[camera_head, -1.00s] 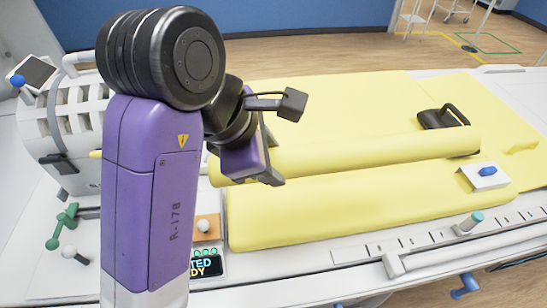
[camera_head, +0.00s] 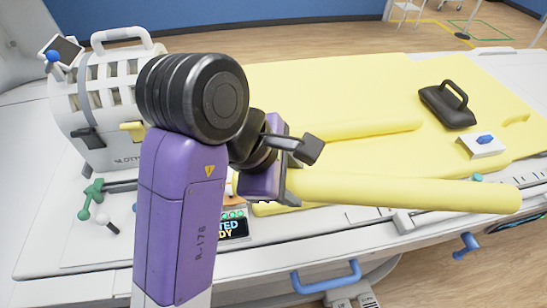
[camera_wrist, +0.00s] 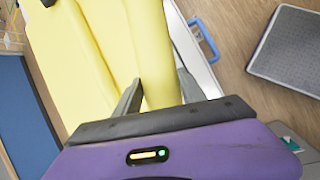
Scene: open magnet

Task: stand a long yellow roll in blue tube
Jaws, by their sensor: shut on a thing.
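My gripper (camera_head: 285,172) is shut on a long yellow roll (camera_head: 410,192) near its left end. The roll is level, lying lengthwise across the front of the bed, and its far end reaches out to the right past the small white box. In the wrist view, my gripper (camera_wrist: 160,94) has a finger on each side of the roll (camera_wrist: 152,45). I cannot make out a blue tube in these frames.
The yellow-padded bed (camera_head: 310,90) carries another rounded yellow length (camera_head: 370,130), a black bag (camera_head: 447,105) and a white box (camera_head: 482,145). A slotted white carrier (camera_head: 110,100) stands at left. A blue handle (camera_head: 325,278) sticks out at the bed's front.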

